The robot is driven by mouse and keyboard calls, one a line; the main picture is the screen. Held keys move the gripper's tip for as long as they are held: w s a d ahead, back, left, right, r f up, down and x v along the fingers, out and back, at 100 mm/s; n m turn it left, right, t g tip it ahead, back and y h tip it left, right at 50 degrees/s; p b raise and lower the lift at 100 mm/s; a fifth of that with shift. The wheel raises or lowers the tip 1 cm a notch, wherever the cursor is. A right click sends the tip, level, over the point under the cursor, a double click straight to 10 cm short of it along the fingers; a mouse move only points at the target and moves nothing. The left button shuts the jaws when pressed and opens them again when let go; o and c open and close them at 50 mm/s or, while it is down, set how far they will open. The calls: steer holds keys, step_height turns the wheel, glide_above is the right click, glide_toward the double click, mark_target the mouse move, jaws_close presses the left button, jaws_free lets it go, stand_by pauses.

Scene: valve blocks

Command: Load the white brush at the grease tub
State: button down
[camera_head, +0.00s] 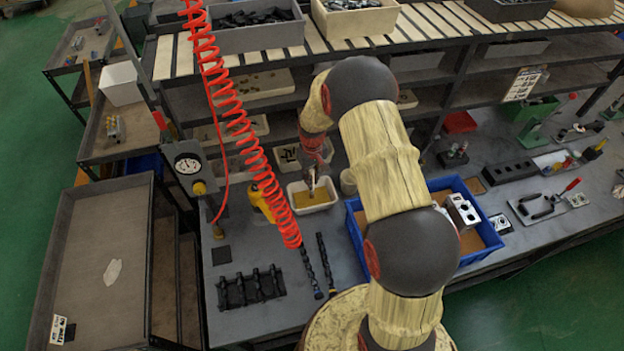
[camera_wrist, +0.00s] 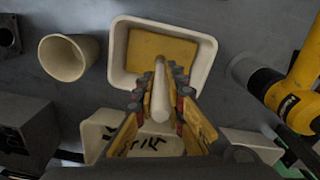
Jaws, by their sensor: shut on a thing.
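My gripper (camera_head: 312,186) points down over the grease tub (camera_head: 315,210) on the bench. The tub is a white, rounded rectangular dish with yellow-brown grease in it. In the wrist view my gripper (camera_wrist: 161,92) is shut on the white brush (camera_wrist: 160,103), a slim pale rod between the fingers. The brush's far end overlaps the near part of the grease in the tub (camera_wrist: 118,55). I cannot tell whether its tip touches the grease. In the head view the brush is too small to make out clearly.
A beige cup (camera_wrist: 68,58) stands left of the tub in the wrist view. A yellow and black power tool (camera_wrist: 297,92) lies to the right. A blue crate (camera_head: 466,184) with metal blocks sits behind my arm. A red coiled hose (camera_head: 235,115) hangs nearby.

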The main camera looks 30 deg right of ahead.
mark_target(312, 170)
steer(key=shift+f+b, duration=0.3)
steer(key=shift+f, duration=0.1)
stand_by(1.3)
steer(key=shift+r+p, duration=1.85)
steer(key=shift+r, duration=1.7)
